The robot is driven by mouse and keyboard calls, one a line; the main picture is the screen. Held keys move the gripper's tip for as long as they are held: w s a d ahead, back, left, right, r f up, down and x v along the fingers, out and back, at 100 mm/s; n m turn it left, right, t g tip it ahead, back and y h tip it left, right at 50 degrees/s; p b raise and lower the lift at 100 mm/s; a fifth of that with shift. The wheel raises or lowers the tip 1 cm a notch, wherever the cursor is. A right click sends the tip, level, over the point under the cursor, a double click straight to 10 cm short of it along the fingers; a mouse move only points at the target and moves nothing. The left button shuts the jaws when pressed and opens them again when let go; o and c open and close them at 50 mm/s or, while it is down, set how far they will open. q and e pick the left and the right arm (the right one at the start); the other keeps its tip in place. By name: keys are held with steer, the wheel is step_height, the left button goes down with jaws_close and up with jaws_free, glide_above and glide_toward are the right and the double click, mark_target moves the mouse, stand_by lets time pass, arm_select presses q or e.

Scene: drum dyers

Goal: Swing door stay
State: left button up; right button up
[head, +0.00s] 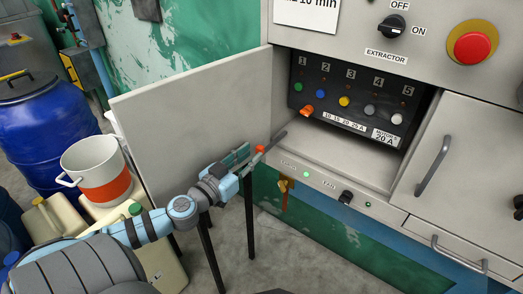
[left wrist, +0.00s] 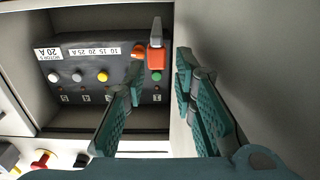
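The grey cabinet door (head: 190,115) stands swung open to the left of the fuse compartment. The door stay is a grey rod (head: 278,141) with an orange-red end (head: 260,149), at the compartment's lower left. In the left wrist view the orange-red end (left wrist: 156,58) shows ahead, in the gap between the fingertips. My left gripper (head: 245,160) is in front of the door's inner face, close to the stay's orange end. Its fingers (left wrist: 158,85) are spread in the left wrist view, with a gap on both sides of the stay. I cannot tell contact. My right gripper is not in view.
The fuse panel (head: 350,95) has several coloured fuses. A closed door with a handle (head: 433,165) is at right, and a red button (head: 472,47) above. A blue drum (head: 45,120), a white-orange bucket (head: 98,170) and jerrycans (head: 55,220) crowd the left.

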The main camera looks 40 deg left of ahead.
mark_target(260, 147)
arm_select(q)
steer(key=w+p, duration=0.1)
steer(key=w, duration=0.1)
steer(key=w+r+p, duration=0.1)
steer(key=w, duration=0.1)
steer(key=shift+p, duration=0.35)
steer(key=shift+w+d, duration=0.1)
steer(key=shift+w, duration=0.15)
steer(key=shift+w+f, duration=0.1)
steer(key=shift+f, duration=0.15)
jaws_close()
